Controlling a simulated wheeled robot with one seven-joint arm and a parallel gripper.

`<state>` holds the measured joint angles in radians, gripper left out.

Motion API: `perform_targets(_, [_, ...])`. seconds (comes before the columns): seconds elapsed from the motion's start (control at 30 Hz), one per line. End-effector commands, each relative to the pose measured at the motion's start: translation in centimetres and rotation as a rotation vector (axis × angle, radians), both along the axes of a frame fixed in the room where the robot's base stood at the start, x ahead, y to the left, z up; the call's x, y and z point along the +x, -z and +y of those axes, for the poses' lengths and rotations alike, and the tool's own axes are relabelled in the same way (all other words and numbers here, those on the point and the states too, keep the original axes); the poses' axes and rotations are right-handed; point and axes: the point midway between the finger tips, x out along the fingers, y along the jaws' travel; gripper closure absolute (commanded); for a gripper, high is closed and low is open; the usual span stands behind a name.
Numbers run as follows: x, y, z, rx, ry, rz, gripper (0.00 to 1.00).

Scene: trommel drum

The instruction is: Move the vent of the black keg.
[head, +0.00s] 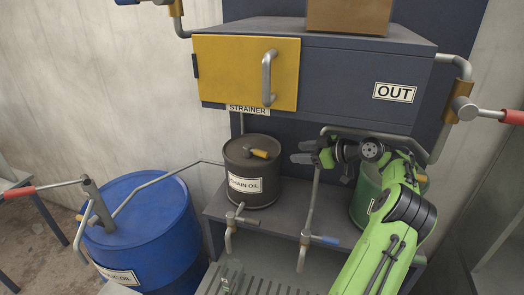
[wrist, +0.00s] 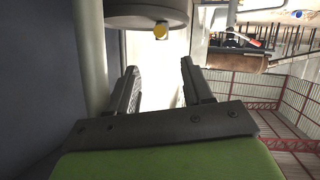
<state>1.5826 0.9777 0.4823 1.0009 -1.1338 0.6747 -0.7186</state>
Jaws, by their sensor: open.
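The black keg (head: 250,188), labelled as chain oil, stands upright on a grey shelf in the head view. Its vent (head: 260,153), with a yellow handle, lies on the keg's top and points right. My gripper (head: 299,152) is open and empty, to the right of the keg at about the height of its top, fingers pointing left towards the vent. In the wrist view, which looks upside down, the dark keg (wrist: 145,12) is at the top edge. The vent's yellow end (wrist: 160,33) shows beyond my open fingers (wrist: 158,70), apart from them.
A blue drum (head: 150,232) stands at the left. A green keg (head: 364,203) is partly hidden behind my arm. The strainer cabinet (head: 340,65) overhangs the shelf (head: 275,218).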

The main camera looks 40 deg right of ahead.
Motion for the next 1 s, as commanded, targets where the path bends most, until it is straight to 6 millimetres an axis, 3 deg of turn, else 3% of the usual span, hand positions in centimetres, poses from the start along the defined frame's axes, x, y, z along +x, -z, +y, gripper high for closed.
perform_targets(0.3, [7.5, 2.9, 1.5, 0.002, -0.007, 0.001, 0.49])
perform_targets(0.5, [11.4, 4.4, 2.1, 0.000, -0.004, 0.001, 0.49])
perform_targets(0.67, [12.7, 5.0, 2.3, -0.001, -0.002, 0.001, 0.49])
perform_targets(0.9, [12.9, 5.2, 2.3, -0.001, -0.002, 0.001, 0.49])
perform_targets(1.0, [12.9, 5.2, 2.3, -0.001, -0.002, 0.001, 0.63])
